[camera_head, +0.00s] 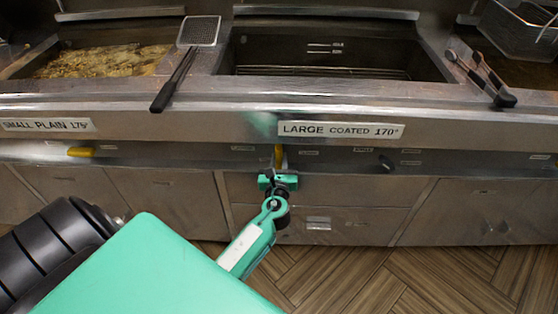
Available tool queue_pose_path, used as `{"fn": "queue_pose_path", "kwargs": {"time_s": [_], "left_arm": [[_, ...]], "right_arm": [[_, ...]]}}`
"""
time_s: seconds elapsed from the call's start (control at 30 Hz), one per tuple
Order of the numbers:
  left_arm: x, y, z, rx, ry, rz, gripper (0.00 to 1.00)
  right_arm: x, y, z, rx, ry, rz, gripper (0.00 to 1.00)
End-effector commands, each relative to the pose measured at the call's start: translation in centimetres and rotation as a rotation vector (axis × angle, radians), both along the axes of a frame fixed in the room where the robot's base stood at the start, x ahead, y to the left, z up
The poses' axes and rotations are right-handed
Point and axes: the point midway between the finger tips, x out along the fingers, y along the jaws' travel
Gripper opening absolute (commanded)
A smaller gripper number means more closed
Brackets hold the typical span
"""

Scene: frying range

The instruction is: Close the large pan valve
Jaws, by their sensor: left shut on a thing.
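The large pan (330,55) is the wide dark basin above the label "LARGE COATED 170°" (341,130). Below that label, a yellow valve handle (278,154) stands upright in the recess under the front panel. My left gripper (277,172) is at this handle and shut on it; the gripper hides its lower part. The green left arm reaches up to it from the bottom of the view. Another yellow handle (81,152) lies flat below the label "SMALL PLAIN 175°" (47,125). My right gripper is not in view.
A strainer with a black handle (174,82) rests between the pans. Tongs (482,78) lie right of the large pan, near a wire basket (522,30). A dark knob (386,162) sits right of the valve. Cabinet doors (340,190) stand below; the wooden floor (400,280) is clear.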

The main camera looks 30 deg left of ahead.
Motion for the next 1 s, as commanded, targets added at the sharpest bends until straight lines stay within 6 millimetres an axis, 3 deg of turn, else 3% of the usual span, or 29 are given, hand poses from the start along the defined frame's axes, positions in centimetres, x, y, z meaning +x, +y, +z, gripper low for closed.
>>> {"fn": "queue_pose_path", "kwargs": {"time_s": [0.27, 0.87, 1.0], "left_arm": [[0.0, -0.1, -0.2, -0.130, -0.080, 0.001, 0.00], [0.1, -0.2, -0.2, -0.608, -0.373, 0.001, 0.00], [0.1, -0.3, -0.2, -0.721, -0.442, 0.001, 0.00]], "right_arm": [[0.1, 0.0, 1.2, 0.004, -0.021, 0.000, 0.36], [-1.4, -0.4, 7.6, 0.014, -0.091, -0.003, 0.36], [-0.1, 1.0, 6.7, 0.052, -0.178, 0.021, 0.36]]}}
